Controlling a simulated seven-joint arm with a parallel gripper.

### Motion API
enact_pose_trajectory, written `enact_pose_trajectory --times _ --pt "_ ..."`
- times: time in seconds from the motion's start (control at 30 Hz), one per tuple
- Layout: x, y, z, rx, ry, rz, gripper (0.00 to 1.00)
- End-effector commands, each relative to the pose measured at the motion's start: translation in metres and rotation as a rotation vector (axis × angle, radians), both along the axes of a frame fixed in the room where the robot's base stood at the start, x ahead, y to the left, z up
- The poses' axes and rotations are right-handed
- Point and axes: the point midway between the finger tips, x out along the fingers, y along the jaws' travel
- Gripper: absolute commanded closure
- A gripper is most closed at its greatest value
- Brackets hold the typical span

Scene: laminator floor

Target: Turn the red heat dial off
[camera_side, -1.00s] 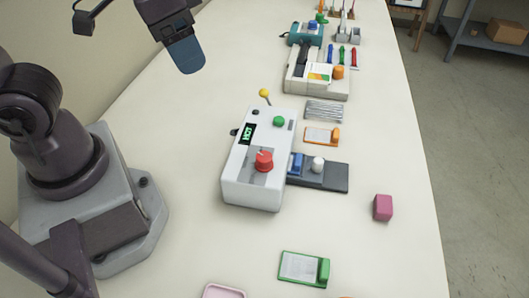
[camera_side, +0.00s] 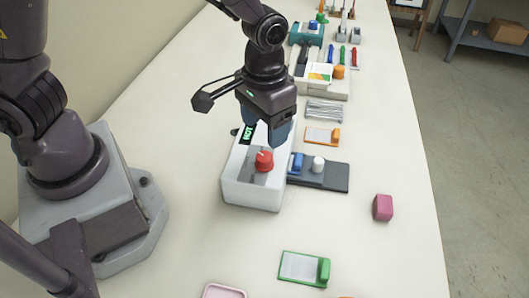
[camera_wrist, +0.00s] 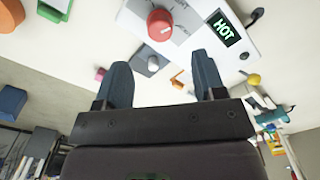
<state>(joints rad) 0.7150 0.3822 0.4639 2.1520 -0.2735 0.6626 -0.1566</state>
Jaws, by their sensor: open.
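The red heat dial (camera_side: 264,161) sits on top of the white laminator (camera_side: 250,192), and a pale pointer line shows on the dial. In the wrist view the red dial (camera_wrist: 160,24) is near the top, beyond my fingertips. A green-lit display reading HOT (camera_side: 247,134) is on the laminator, and it also shows in the wrist view (camera_wrist: 224,28). My gripper (camera_side: 270,138) is over the laminator, just behind the dial in the side view. Its blue fingers (camera_wrist: 160,72) are apart with nothing between them. My gripper hides the laminator's green button and part of its top.
A dark plate with a blue block and white knob (camera_side: 318,165) is against the laminator's right side. An orange-handled card (camera_side: 322,136), a pink block (camera_side: 383,207) and a green-handled card (camera_side: 305,268) lie around it. The front table is mostly clear.

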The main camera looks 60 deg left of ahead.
Motion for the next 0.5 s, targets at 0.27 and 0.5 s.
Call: enact_pose_trajectory --times 0.27,0.5 --pt "-0.001 0.001 -0.056 0.003 0.005 0.002 0.36" --pt "0.0 0.0 -0.077 0.0 0.002 -0.001 0.36"
